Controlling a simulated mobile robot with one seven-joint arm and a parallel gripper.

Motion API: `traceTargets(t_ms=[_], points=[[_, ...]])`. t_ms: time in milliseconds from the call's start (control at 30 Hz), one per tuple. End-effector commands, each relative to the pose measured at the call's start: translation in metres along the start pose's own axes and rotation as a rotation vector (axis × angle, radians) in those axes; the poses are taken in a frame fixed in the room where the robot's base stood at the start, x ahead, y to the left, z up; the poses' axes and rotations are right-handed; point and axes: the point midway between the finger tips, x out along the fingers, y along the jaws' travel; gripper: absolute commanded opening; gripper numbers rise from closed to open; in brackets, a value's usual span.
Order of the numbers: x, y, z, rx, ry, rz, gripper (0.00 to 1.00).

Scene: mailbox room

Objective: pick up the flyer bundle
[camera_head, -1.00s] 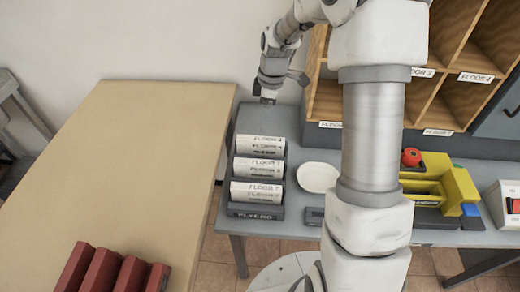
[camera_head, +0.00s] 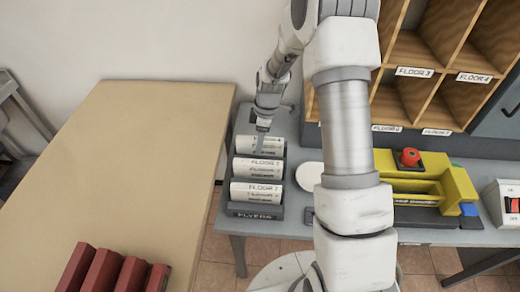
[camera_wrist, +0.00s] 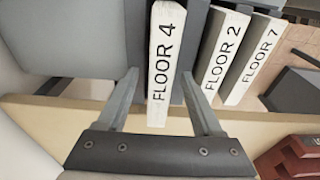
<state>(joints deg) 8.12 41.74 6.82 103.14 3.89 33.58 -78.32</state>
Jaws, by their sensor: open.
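Three white flyer bundles stand in a dark rack (camera_head: 240,208) marked FLYERS on the grey table. The rear bundle reads FLOOR 4 (camera_head: 245,143), the middle one FLOOR 2 (camera_head: 258,172) and the front one FLOOR 7 (camera_head: 256,194). My gripper (camera_head: 263,132) is at the rear bundle. In the wrist view my open gripper (camera_wrist: 158,78) has one finger on each side of the FLOOR 4 bundle (camera_wrist: 160,60). FLOOR 2 (camera_wrist: 220,48) and FLOOR 7 (camera_wrist: 253,60) lie right of the fingers. Finger contact and depth cannot be told.
A white round dish (camera_head: 308,175) sits right of the rack, partly behind my arm. Wooden pigeonholes (camera_head: 415,90) and a yellow device with a red knob (camera_head: 425,180) stand farther right. A tan table (camera_head: 130,150) with red blocks (camera_head: 105,270) is at left.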

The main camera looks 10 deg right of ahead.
Motion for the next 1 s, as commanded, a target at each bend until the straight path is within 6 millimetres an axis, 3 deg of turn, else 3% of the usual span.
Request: traceTargets(t_ms=[100, 467, 1000], points=[[-0.0003, 0.0001, 0.0001, 0.000, 0.000, 0.000, 0.64], [-0.0005, 0.0000, 0.0001, 0.000, 0.000, 0.000, 0.00], [-0.0039, 0.0005, -0.0004, 0.000, 0.001, 0.002, 0.00]])
